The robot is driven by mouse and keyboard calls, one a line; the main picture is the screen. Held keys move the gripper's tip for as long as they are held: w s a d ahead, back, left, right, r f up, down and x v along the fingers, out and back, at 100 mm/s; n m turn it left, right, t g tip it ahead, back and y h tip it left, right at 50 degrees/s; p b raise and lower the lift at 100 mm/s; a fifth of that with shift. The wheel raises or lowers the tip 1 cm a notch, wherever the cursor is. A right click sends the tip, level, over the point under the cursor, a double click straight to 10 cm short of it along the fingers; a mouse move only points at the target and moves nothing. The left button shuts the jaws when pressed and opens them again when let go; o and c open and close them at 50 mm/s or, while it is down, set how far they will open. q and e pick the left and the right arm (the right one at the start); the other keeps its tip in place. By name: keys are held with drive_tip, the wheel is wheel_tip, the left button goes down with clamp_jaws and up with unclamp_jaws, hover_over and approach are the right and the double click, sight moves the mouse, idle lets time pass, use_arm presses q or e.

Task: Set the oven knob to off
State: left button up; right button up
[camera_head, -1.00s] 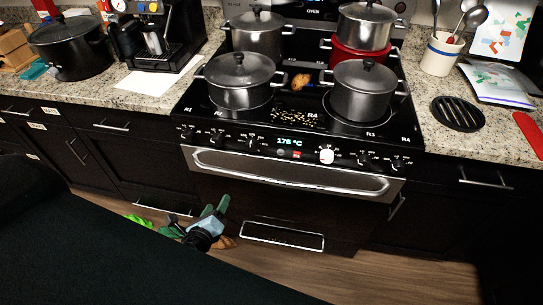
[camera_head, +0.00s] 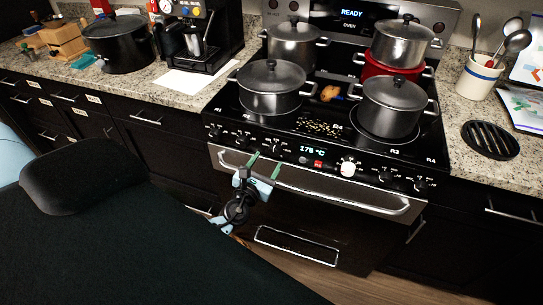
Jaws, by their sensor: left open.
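The stove's control panel has a white knob (camera_head: 347,167) right of the lit display (camera_head: 313,149), which reads about 175 °C. Several black knobs flank it, one of them a black knob (camera_head: 385,177) just to its right. My left gripper (camera_head: 264,166) is in front of the oven door, near the left part of the handle (camera_head: 330,187). Its two green-tipped fingers are apart, with nothing seen between them. It is left of the white knob and clear of it. My right gripper is not in view.
Lidded pots stand on the cooktop, including a front left pot (camera_head: 270,90) and a front right pot (camera_head: 392,108). A red pot (camera_head: 390,68) is behind. The oven handle juts out below the knobs.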

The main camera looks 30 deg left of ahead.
sight(273, 153)
use_arm(q)
drive_tip(key=shift+w+a, duration=0.15)
drive_tip(key=shift+w, duration=0.85)
drive_tip(key=shift+w+a, duration=0.15)
drive_tip(key=shift+w, duration=0.85)
